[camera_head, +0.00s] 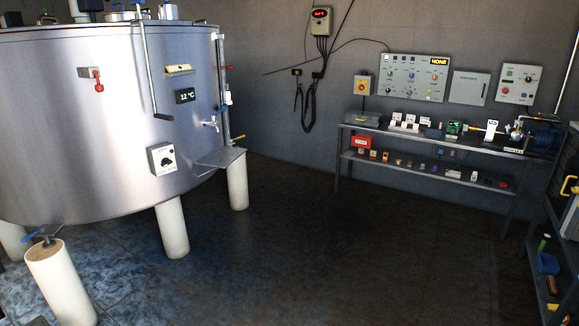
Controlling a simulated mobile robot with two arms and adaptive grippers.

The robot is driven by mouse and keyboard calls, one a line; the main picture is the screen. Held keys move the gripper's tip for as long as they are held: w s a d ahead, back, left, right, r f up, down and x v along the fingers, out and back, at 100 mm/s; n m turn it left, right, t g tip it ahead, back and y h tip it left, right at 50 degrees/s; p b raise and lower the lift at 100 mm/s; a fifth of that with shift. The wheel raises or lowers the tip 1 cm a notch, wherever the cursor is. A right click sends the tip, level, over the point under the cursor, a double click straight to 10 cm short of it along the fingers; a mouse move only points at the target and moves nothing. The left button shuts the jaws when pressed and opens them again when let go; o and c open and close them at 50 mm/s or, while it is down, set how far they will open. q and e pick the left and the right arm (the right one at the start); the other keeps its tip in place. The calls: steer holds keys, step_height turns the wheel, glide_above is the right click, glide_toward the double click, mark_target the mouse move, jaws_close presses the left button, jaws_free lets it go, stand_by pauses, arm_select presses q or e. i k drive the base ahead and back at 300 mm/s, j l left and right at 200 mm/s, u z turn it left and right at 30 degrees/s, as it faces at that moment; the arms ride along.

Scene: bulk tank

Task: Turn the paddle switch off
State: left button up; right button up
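A white switch box (161,158) with a black rotary knob is on the lower front of the steel tank (100,150). It may be the paddle switch, but its lettering is too small to read, and I cannot tell the knob's setting. A yellow box (362,85) with a red knob is on the back wall above the bench. Neither of my grippers is in view.
The tank stands on white legs (171,227). A small steel shelf (220,158) juts out at its right side. A bench (440,140) with many small items runs along the back wall, under control panels (413,76). The dark floor (320,240) between is clear.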

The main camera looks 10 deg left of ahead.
mark_target(165, 161)
steer(key=i+u, duration=0.4)
steer(key=i+l+u, duration=0.1)
steer(key=i+u, duration=0.15)
steer(key=u, duration=0.15)
steer(key=i+l+u, duration=0.2)
steer(key=u, duration=0.2)
steer(key=i+l, duration=0.6)
steer(key=l, duration=0.15)
steer(key=i+l, duration=0.6)
steer(key=l, duration=0.15)
